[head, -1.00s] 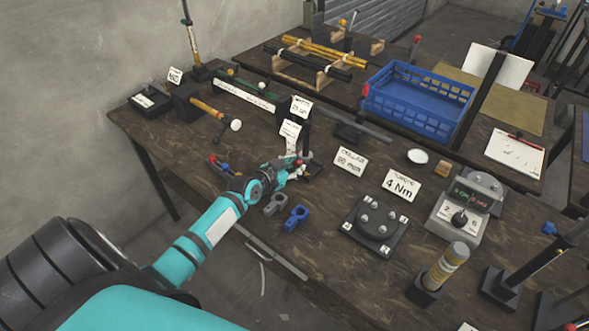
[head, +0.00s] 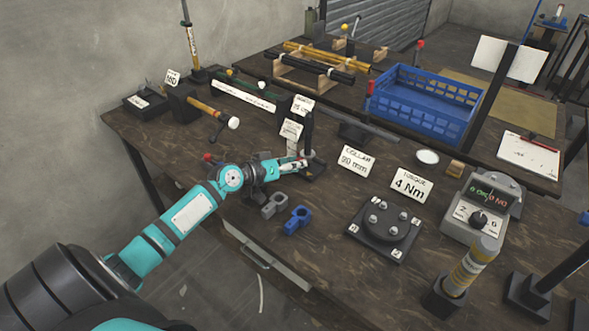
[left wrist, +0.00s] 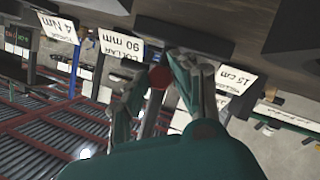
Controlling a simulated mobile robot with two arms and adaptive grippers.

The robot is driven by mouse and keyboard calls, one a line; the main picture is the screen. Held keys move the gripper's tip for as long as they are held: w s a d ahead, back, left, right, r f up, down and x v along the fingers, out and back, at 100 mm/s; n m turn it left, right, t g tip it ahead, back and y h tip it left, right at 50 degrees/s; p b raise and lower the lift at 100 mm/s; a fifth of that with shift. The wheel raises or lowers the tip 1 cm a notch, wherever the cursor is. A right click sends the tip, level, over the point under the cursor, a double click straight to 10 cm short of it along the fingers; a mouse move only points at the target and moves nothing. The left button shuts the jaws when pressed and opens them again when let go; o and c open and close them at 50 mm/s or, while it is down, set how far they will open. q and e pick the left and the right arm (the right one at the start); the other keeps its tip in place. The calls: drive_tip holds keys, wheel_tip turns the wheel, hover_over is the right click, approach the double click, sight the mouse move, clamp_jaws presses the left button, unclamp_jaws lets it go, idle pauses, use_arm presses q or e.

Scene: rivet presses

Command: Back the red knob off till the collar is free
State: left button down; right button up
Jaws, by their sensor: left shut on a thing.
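My left gripper (head: 293,165) reaches in from the left to the foot of a dark upright post (head: 309,128) on the workbench. A pale collar-like ring (head: 308,154) sits low on this post. In the left wrist view the red knob (left wrist: 160,77) shows between the two fingers of the left gripper (left wrist: 160,82), which are closed around it. In the head view the gripper mostly hides the knob. I cannot tell from here how tight the collar is. My right gripper is not in view.
A "COLLAR 90 mm" card (head: 357,160) and a "TORQUE 4 Nm" card (head: 411,185) stand to the right. Grey (head: 274,205) and blue (head: 297,219) clamp pieces lie in front of the gripper. A bolted plate (head: 383,228) and blue crate (head: 425,102) are farther right.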

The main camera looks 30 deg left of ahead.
use_arm(q)
drive_tip(key=shift+r, duration=0.1)
idle(0.3)
drive_tip(key=c, duration=1.4)
unclamp_jaws()
drive_tip(key=shift+o, duration=0.2)
drive_tip(key=shift+s+a, duration=0.15)
drive_tip(key=shift+s, duration=0.15)
drive_tip(key=v, duration=1.1)
drive_tip(key=shift+r, duration=0.15)
drive_tip(key=shift+s, duration=0.2)
